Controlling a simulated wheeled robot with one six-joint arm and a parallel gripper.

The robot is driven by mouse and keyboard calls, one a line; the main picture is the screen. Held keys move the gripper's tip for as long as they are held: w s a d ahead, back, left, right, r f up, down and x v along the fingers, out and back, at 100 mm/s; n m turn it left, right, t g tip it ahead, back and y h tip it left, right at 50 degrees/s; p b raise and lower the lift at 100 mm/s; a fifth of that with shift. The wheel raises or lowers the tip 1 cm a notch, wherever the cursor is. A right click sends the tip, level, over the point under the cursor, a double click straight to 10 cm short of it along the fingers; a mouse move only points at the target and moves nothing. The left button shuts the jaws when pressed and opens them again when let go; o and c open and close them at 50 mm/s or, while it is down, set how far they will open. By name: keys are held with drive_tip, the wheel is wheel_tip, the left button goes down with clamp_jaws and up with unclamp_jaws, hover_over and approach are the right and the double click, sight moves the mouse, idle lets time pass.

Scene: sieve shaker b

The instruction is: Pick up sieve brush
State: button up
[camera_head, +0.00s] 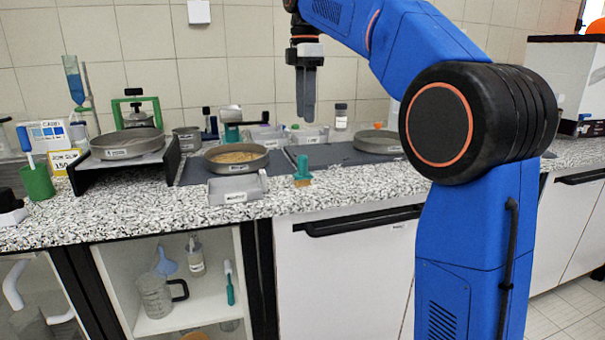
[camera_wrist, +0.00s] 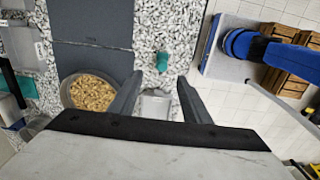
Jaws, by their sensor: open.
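The sieve brush (camera_head: 302,172) has a teal green handle and tan bristles. It stands near the front edge of the speckled counter, just right of a small grey tray. In the wrist view the brush (camera_wrist: 162,61) lies beyond the fingertips, between their lines. My gripper (camera_head: 306,116) points down, high above the counter and behind the brush in the head view. In the wrist view my gripper (camera_wrist: 160,77) has its two dark fingers wide apart with nothing held between them. The brush and the fingers do not touch.
A sieve of grain (camera_head: 236,157) and the grey tray (camera_head: 237,188) lie left of the brush. Another sieve (camera_head: 378,142) is at the right. A sieve on a black stand (camera_head: 126,143) is at the left. Bare counter (camera_head: 350,184) lies right of the brush.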

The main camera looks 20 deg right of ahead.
sight(305, 155)
wheel_tip(305, 155, down, 12)
drive_tip(key=shift+r, duration=0.1)
drive_tip(key=f, duration=0.4)
drive_tip(key=shift+s+a+f, duration=0.15)
drive_tip(key=shift+s+a, duration=0.1)
drive_tip(key=shift+s, duration=0.1)
drive_tip(key=shift+f, duration=0.6)
drive_tip(key=shift+c, duration=0.4)
drive_tip(key=c, duration=1)
